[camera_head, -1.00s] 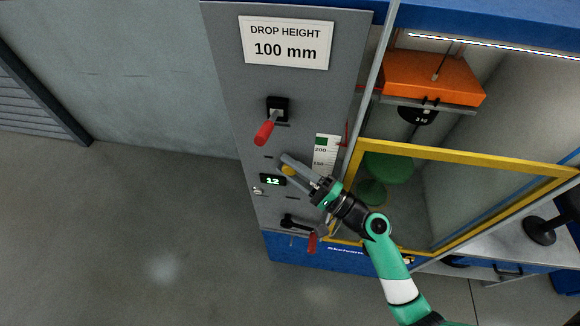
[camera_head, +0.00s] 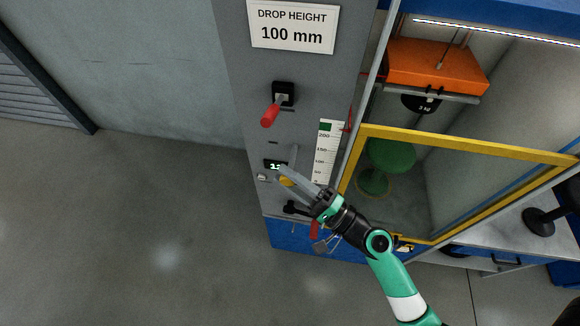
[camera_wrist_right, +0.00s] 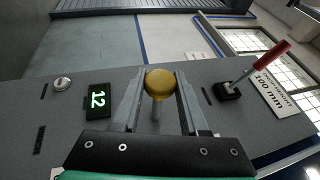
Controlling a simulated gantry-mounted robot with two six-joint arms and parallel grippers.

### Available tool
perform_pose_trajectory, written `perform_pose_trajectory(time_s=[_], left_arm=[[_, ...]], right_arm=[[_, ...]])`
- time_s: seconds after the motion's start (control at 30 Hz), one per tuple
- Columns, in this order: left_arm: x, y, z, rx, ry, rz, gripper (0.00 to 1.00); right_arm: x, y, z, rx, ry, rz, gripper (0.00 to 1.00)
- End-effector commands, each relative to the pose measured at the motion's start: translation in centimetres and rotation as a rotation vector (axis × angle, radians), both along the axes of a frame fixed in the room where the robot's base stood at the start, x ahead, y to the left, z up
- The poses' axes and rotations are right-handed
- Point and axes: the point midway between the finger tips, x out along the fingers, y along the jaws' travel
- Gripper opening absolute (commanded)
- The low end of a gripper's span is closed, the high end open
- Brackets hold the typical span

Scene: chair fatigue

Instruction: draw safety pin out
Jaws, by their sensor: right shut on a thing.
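The safety pin has a round yellow knob (camera_head: 286,182) in the head view. In the right wrist view the knob (camera_wrist_right: 159,83) sits between my two fingers, with a short pale shaft (camera_wrist_right: 157,110) below it. My right gripper (camera_head: 290,176) is shut on the pin, in front of the grey panel (camera_head: 240,95). Whether the pin's tip is clear of the panel cannot be told. My left gripper is not in view.
A green-lit display (camera_head: 274,165) reading 12 is close to the gripper. A red-handled lever (camera_head: 271,115) sticks out above. A black lever (camera_head: 292,208) and red handle (camera_head: 314,229) lie below. The yellow-framed enclosure (camera_head: 460,146) with an orange block (camera_head: 435,65) stands right.

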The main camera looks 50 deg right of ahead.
Motion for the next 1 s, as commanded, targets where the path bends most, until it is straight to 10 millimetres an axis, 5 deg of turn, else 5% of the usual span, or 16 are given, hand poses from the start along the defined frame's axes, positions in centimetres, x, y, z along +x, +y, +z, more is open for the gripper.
perform_pose_trajectory(time_s=[0.17, 0.2, 0.37, 0.83, 1.0], left_arm=[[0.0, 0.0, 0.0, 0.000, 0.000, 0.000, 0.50], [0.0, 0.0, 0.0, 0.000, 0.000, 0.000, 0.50], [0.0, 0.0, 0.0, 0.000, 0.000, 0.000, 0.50], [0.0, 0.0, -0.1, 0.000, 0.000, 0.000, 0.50], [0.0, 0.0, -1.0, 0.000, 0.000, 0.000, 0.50]], right_arm=[[0.0, 0.2, 0.2, -0.002, -0.004, 0.006, 0.00], [0.0, 0.2, 0.2, -0.002, -0.004, 0.007, 0.45], [0.0, 0.2, 0.2, -0.002, -0.004, 0.006, 0.73], [-0.2, 0.0, 0.0, -0.001, -0.003, 0.002, 0.73], [-2.6, -0.5, -0.9, 0.000, -0.001, -0.002, 0.73]])
